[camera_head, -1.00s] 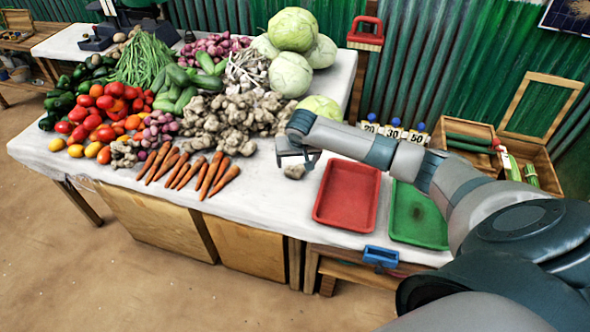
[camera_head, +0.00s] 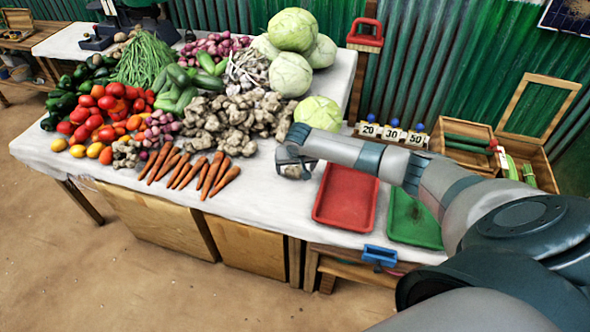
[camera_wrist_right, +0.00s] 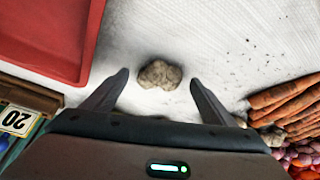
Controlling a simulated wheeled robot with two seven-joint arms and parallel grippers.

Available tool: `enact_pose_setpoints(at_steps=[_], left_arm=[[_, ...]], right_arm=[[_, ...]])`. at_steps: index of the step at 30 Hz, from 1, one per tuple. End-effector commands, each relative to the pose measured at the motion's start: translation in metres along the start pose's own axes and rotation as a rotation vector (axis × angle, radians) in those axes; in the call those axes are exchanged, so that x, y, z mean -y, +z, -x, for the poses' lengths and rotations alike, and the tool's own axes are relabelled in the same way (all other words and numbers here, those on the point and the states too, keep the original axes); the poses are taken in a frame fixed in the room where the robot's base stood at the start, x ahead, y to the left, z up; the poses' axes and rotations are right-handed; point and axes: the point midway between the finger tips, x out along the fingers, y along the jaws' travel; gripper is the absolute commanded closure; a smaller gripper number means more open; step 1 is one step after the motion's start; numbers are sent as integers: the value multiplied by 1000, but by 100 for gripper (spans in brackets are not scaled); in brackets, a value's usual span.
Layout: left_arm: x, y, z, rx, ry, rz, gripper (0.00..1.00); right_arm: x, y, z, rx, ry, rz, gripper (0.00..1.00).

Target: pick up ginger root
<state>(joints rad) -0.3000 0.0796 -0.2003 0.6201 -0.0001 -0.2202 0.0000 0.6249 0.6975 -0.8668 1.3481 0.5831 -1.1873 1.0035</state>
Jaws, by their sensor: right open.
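A single piece of ginger root (camera_wrist_right: 160,74) lies alone on the white tabletop. In the right wrist view it sits ahead of and between the two fingertips, with white cloth visible on both sides of it. My right gripper (camera_wrist_right: 160,85) is open and empty. In the head view my right gripper (camera_head: 294,170) is over the table just left of the red tray, and it partly hides this ginger piece (camera_head: 291,171). A large heap of ginger (camera_head: 230,117) lies further back on the table. My left gripper is not in view.
A red tray (camera_head: 345,197) and a green tray (camera_head: 413,218) lie to the right. Carrots (camera_head: 220,178) lie to the left. Number cards (camera_head: 392,133) and cabbages (camera_head: 290,74) stand behind. Bare cloth (camera_head: 262,205) shows in front of the gripper.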

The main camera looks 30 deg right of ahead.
Motion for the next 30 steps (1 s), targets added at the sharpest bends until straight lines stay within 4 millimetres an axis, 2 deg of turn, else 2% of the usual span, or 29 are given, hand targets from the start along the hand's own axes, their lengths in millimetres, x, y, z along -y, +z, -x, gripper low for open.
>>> enact_pose_setpoints(at_steps=[6,20,26,30], left_arm=[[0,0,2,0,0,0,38],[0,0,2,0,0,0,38],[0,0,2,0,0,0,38],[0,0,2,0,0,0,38]], right_arm=[[0,0,-12,-1,0,0,21],[0,0,-13,-1,0,0,21],[0,0,-13,-1,0,0,65],[0,0,-13,-1,0,0,65]])
